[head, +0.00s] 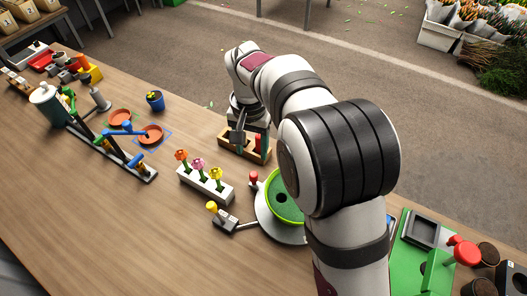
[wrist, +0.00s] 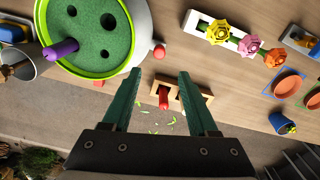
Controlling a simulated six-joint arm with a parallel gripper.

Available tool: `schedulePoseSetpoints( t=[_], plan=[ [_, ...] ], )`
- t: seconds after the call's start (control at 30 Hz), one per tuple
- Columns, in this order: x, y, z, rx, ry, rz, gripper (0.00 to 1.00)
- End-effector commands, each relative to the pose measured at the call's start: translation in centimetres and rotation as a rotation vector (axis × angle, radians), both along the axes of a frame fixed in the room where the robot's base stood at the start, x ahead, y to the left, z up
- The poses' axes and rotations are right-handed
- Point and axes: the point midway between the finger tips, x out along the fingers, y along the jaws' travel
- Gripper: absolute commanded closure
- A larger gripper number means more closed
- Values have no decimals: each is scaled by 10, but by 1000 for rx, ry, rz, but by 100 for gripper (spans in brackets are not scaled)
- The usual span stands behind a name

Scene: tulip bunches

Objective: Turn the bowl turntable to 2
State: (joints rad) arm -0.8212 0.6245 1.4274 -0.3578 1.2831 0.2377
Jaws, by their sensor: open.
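The bowl turntable shows in the head view as a green bowl (head: 284,207) on a pale round base (head: 265,222), partly hidden behind my arm. In the wrist view the green bowl (wrist: 110,48) fills the top left. It has dark round holes and a purple peg (wrist: 60,48) at its rim. A red knob (wrist: 159,51) is at the edge of the pale base; it also shows in the head view (head: 254,176). No number mark is legible. My gripper (wrist: 158,72) is open and empty, with its green fingers apart, beyond the turntable and near the wooden block.
A wooden block (head: 232,147) with a red peg (wrist: 163,97) lies near my fingers. A white holder (head: 205,187) with three flowers stands left of the turntable. A grey block with a yellow knob (head: 211,207) sits close by.

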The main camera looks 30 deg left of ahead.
Motion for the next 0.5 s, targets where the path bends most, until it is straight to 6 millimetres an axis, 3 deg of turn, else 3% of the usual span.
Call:
schedulePoseSetpoints(
  t=[0.2, 0.5],
  plan=[
    [-1, -1, -62, -3, 3, -1, 41],
    [0, -1, -105, 0, 1, -1, 41]
  ],
)
